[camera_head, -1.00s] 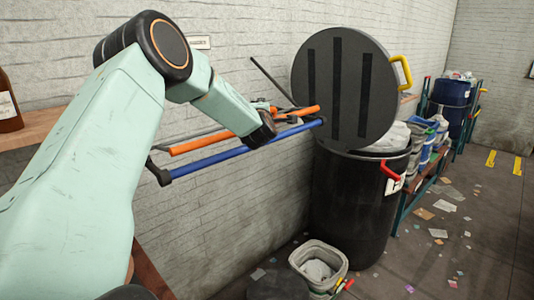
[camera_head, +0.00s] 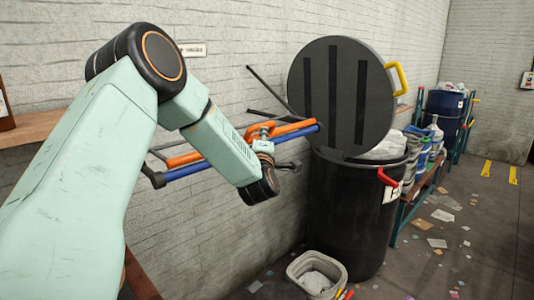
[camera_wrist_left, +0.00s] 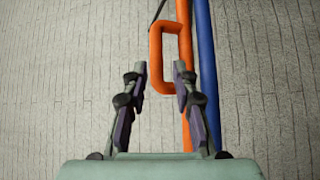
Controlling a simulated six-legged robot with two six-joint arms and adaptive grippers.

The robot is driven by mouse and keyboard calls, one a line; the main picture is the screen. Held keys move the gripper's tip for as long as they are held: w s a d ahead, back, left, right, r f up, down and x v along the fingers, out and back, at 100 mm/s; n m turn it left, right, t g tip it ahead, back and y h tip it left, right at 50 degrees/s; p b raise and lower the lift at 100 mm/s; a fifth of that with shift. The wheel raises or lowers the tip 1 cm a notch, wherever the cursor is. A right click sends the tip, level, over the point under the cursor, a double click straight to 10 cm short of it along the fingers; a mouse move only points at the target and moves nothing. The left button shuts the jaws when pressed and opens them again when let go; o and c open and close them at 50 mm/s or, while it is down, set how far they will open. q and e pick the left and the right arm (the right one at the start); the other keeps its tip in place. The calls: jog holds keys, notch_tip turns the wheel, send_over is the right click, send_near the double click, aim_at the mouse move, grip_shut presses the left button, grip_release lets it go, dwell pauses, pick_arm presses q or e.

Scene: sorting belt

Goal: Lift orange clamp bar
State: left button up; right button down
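The orange clamp bar (camera_head: 185,159) runs along the brick wall, with a looped orange handle (camera_head: 252,131) on it. A blue bar (camera_head: 190,171) runs beside it, nearer to me. In the left wrist view the handle (camera_wrist_left: 156,60) lies ahead of my left gripper (camera_wrist_left: 160,70), and the bar (camera_wrist_left: 184,130) passes by the right finger. The two fingers are apart, with the handle's left side showing between the tips. I cannot tell whether they touch it. In the head view my left wrist hides part of both bars. My right gripper is not in view.
A black bin (camera_head: 345,215) stands to the right, its round lid (camera_head: 310,80) raised at the bars' right end. A small grey bucket (camera_head: 294,270) is on the floor below. A wooden shelf (camera_head: 40,125) is at the left. The wall is close behind the bars.

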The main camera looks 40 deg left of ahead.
pick_arm(q)
jog(key=f, duration=0.1)
jog(key=d+f+m, duration=0.1)
jog(key=shift+w+d+f+h, duration=0.1)
jog(key=shift+d+f+h, duration=0.1)
jog(key=shift+f+h, duration=0.2)
dwell(0.3)
